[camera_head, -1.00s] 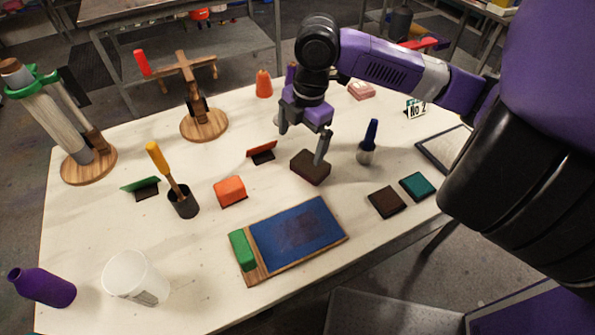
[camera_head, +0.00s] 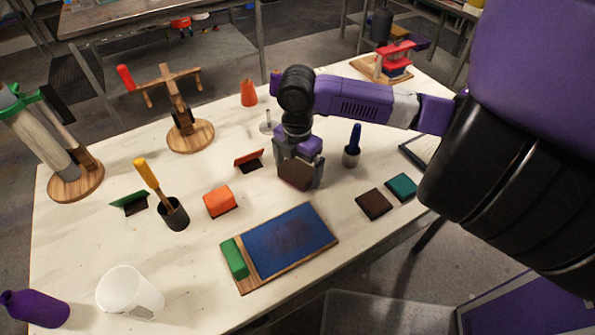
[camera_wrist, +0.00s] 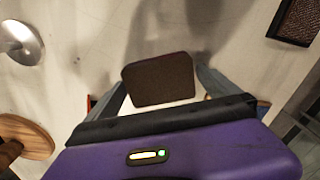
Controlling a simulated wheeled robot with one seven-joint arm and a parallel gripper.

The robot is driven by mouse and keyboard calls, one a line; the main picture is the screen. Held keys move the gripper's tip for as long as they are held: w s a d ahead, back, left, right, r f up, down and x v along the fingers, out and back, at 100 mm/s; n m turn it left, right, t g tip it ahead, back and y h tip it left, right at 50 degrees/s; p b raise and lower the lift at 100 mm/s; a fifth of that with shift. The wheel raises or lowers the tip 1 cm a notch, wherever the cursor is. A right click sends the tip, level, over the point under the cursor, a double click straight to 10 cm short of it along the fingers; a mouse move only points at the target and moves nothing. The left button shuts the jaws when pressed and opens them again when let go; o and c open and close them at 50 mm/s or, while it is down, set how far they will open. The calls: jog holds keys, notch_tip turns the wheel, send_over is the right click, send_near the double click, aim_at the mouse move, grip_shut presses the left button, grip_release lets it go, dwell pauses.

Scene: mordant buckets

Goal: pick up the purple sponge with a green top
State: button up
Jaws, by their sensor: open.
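A dark brown sponge-like block (camera_head: 294,174) stands on the white table, and its flat brown top fills the space between the fingers in the wrist view (camera_wrist: 158,78). My gripper (camera_head: 299,180) is open and lowered around this block, one finger on each side. In the wrist view my gripper (camera_wrist: 162,92) shows small gaps beside the block. I make out no purple sponge with a green top in either view. A green block (camera_head: 235,259) lies on the left end of a blue-topped wooden board (camera_head: 290,241).
An orange block (camera_head: 219,201), a yellow-handled tool in a dark cup (camera_head: 173,214) and a white bucket (camera_head: 129,292) stand to the left. A blue-handled brush (camera_head: 354,145) stands close right of my gripper. Brown (camera_head: 374,204) and teal (camera_head: 402,187) pads lie at right.

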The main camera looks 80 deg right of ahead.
aim_at(298, 169)
jog(key=shift+c, duration=0.2)
jog(key=c, duration=1.2)
jog(key=shift+c, duration=0.2)
jog(key=shift+r, duration=0.1)
notch_tip(298, 169, up, 20)
jog(key=b, duration=0.1)
jog(key=o, duration=0.7)
jog(key=c, duration=0.5)
